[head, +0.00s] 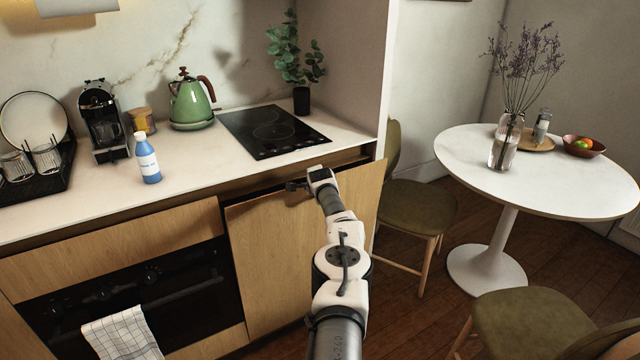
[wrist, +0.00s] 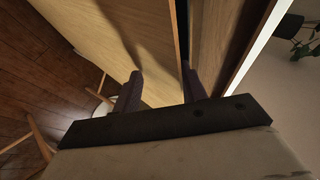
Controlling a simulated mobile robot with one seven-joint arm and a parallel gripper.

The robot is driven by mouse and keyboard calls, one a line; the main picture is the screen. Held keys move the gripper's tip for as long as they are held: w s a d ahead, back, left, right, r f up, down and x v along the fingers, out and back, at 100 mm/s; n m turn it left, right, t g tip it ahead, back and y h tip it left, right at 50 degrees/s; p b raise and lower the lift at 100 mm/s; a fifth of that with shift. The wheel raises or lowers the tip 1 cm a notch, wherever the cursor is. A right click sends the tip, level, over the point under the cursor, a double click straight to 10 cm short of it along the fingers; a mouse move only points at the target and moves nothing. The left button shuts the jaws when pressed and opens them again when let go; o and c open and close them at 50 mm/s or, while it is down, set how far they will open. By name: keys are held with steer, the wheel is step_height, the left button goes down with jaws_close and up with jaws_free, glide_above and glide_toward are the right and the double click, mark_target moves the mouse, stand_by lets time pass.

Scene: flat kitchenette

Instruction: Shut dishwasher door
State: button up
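The dishwasher door (head: 285,255) is a plain light-wood panel under the counter, right of the oven. It stands slightly ajar, with a dark gap along its top edge below the countertop. It also shows in the wrist view (wrist: 115,40). My gripper (head: 292,186) is at the door's top edge, near the middle. In the wrist view (wrist: 164,88) its two dark fingers are spread apart. The left finger is over the door's face and the right one is by the dark gap. I cannot tell whether either touches the door.
The countertop (head: 210,160) holds a blue bottle (head: 147,160), a green kettle (head: 190,103) and a black cooktop (head: 272,130). The oven (head: 140,300) with a towel is at left. A chair (head: 415,205) stands close to the door's right, beside a round white table (head: 530,180).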

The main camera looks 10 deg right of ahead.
steer(key=p+v, duration=0.1)
steer(key=v, duration=1.2)
steer(key=shift+s+r+p, duration=0.15)
steer(key=shift+s+p, duration=0.2)
